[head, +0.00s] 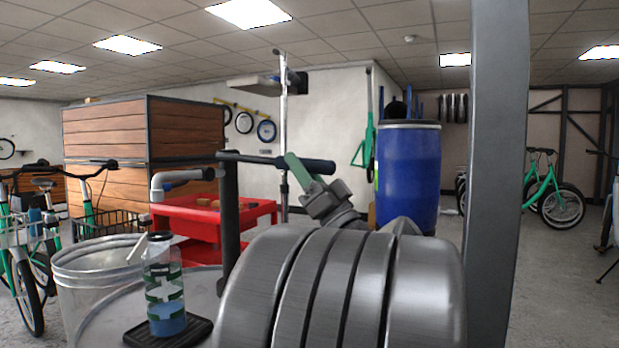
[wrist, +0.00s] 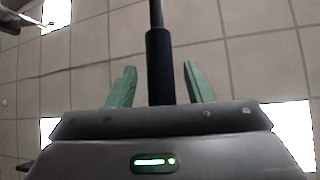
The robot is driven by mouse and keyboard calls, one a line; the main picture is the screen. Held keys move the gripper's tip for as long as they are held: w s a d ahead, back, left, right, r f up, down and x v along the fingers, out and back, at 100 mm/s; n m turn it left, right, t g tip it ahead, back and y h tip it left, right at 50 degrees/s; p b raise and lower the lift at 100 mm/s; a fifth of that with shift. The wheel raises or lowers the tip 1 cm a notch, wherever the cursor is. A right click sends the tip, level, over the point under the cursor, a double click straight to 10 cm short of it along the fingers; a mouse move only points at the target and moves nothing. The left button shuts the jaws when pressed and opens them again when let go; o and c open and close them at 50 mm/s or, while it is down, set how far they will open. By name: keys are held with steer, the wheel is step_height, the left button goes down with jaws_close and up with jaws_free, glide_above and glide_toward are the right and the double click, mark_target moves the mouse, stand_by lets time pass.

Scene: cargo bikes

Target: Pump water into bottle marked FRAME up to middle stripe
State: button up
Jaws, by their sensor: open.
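A clear bottle (head: 165,288) with green bands stands upright on a black mat (head: 196,332) on a drum top, at lower left in the head view. The pump's grey spout (head: 178,180) opens above the bottle's mouth. The pump's dark column (head: 229,235) carries a black handle (head: 262,159) reaching right. My gripper (head: 298,168) is open at the handle's grip end. In the wrist view the grip (wrist: 160,68) lies between my green fingers, with gaps on both sides.
A metal bucket (head: 90,290) stands left of the bottle. A red cart (head: 200,215) is behind the pump, and a blue barrel (head: 408,175) stands behind my arm. A grey post (head: 495,180) rises close on the right. Open floor shows beyond it.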

steer(key=v, duration=1.3)
steer(key=shift+d+f, duration=0.25)
steer(key=shift+s, duration=0.15)
stand_by(0.4)
